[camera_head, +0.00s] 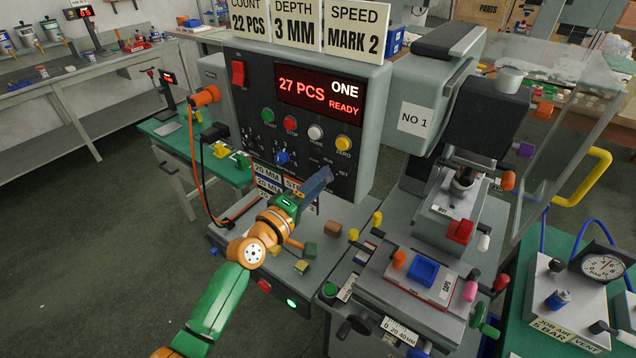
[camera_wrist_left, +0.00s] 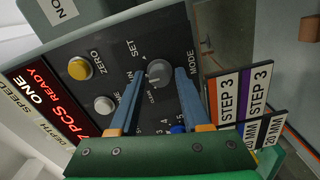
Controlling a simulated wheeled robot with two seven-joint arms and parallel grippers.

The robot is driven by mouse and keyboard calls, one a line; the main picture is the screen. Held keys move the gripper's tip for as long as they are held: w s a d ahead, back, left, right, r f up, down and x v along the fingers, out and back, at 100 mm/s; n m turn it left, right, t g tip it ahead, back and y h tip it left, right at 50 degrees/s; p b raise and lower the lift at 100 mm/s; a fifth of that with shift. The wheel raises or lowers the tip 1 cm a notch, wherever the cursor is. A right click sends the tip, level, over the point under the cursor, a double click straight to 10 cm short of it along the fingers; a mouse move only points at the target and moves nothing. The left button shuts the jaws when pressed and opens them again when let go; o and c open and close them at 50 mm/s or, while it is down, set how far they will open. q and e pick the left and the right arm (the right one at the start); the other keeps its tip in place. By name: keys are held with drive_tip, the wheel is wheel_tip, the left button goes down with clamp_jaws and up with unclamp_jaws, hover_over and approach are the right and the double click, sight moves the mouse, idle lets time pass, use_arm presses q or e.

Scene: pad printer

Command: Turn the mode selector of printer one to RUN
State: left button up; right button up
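Printer one's dark control panel (camera_head: 262,115) shows a lit red display (camera_head: 318,94) reading "27 PCS ONE READY". In the left wrist view, the grey round mode selector (camera_wrist_left: 158,72) sits on the panel beside the words MODE and SET; the smaller lettering and its exact pointer direction are hard to read. My left gripper (camera_head: 322,178) is at the panel's lower right and hides the selector in the head view. In the left wrist view its two blue-grey fingers (camera_wrist_left: 161,76) are apart, one on each side of the selector; I cannot tell whether they touch it. My right gripper is not in view.
White (camera_wrist_left: 103,105) and yellow (camera_wrist_left: 80,68) buttons and a blue knob (camera_wrist_left: 178,129) are near the fingers. STEP 3 and 20 MM cards (camera_wrist_left: 228,97) stand close by. An orange cable (camera_head: 193,150) hangs left of the panel. The pad unit (camera_head: 485,115) stands to the right.

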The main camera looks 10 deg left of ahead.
use_arm(q)
drive_tip(key=shift+o, duration=0.5)
drive_tip(key=shift+s, duration=0.1)
drive_tip(key=v, duration=0.7)
